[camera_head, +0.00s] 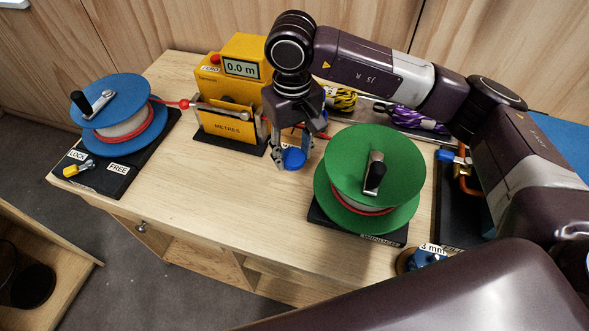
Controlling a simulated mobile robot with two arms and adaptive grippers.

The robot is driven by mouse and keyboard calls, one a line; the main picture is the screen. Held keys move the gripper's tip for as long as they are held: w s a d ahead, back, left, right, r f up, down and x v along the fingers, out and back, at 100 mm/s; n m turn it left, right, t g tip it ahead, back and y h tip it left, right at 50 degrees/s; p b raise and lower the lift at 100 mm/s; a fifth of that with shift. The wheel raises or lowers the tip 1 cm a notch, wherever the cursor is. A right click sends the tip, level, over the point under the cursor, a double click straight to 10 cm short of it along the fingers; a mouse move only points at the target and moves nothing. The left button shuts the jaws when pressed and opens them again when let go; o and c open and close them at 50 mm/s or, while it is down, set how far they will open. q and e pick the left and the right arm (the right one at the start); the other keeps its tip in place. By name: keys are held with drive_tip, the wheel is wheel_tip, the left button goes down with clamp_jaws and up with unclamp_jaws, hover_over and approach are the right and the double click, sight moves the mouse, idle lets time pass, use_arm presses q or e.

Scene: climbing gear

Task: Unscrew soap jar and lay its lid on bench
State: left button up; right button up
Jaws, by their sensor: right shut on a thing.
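My right gripper (292,157) points down over the bench (240,195), between the yellow meter and the green reel. It is shut on a small round blue piece (294,159), which looks like the soap jar's lid. I cannot tell whether the blue piece touches the bench or hangs just above it. No jar body can be made out under or beside it; the gripper hides part of that spot. My left gripper is not in view.
A yellow meter (232,128) reading 0.0 m stands behind the gripper. A blue reel (112,104) is at the left, a green reel (375,165) at the right. Yellow (342,99) and purple (413,119) cord bundles lie behind. The front-middle bench is clear.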

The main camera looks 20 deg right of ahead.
sight(293, 183)
wheel_tip(293, 183, down, 4)
drive_tip(key=shift+s+p, duration=0.1)
drive_tip(key=shift+p, duration=0.2)
wheel_tip(293, 183, down, 4)
drive_tip(key=shift+f+p, duration=0.2)
drive_tip(key=shift+p, duration=0.4)
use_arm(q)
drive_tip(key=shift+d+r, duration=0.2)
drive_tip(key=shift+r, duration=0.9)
use_arm(e)
drive_tip(key=shift+f, duration=0.1)
drive_tip(key=shift+f+b, duration=0.15)
drive_tip(key=shift+b, duration=0.15)
drive_tip(key=o, duration=1.3)
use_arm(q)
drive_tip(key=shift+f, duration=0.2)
